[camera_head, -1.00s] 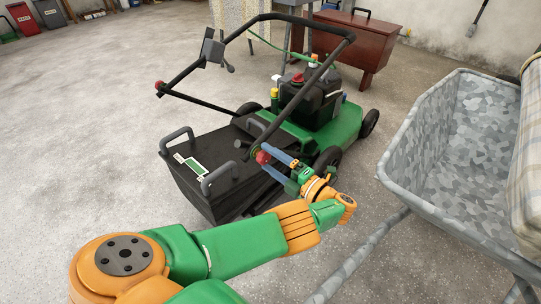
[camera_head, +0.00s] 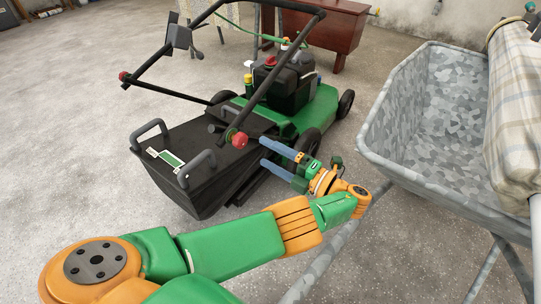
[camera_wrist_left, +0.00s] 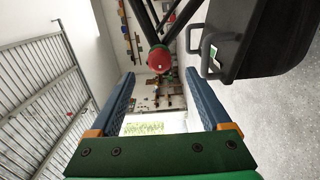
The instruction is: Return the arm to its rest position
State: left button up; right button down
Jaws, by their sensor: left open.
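My left arm reaches in from the lower left in the head view. Its gripper (camera_head: 263,154) is open, with two blue fingers spread apart and nothing between them. It is beside the right rear of the lawn mower (camera_head: 322,106), just right of a red knob (camera_head: 239,140) on the mower's handle. In the left wrist view the open fingers (camera_wrist_left: 166,95) point past the red knob (camera_wrist_left: 159,58), which lies beyond them. My right gripper is in neither view.
A grey wheelbarrow (camera_head: 384,147) with a plaid cloth bundle (camera_head: 515,120) stands close on the right. The mower's black grass bag (camera_head: 180,180) is to the left of the gripper. A red-brown cabinet (camera_head: 335,28) stands behind. The concrete floor at left is clear.

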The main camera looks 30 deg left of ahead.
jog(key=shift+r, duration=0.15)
pick_arm(q)
jog(key=s+d+f+n+g+h+p, duration=0.25)
jog(key=s+f+n+h+p, duration=1.05)
jog(key=s+p, duration=0.65)
jog(key=s+d+r+n+t+h+p, duration=0.1)
jog(key=s+r+n+h+p, duration=0.1)
jog(key=s+n+p, duration=0.5)
jog(key=s+r+n+t+h+p, duration=0.1)
jog(key=s+r+n+h+p, duration=0.2)
jog(key=s+n+p, duration=0.4)
jog(key=n+p, duration=0.2)
jog(key=n, duration=0.5)
jog(key=shift+s+d+r+n, duration=0.2)
jog(key=shift+d+r+n, duration=0.1)
jog(key=shift+d, duration=0.05)
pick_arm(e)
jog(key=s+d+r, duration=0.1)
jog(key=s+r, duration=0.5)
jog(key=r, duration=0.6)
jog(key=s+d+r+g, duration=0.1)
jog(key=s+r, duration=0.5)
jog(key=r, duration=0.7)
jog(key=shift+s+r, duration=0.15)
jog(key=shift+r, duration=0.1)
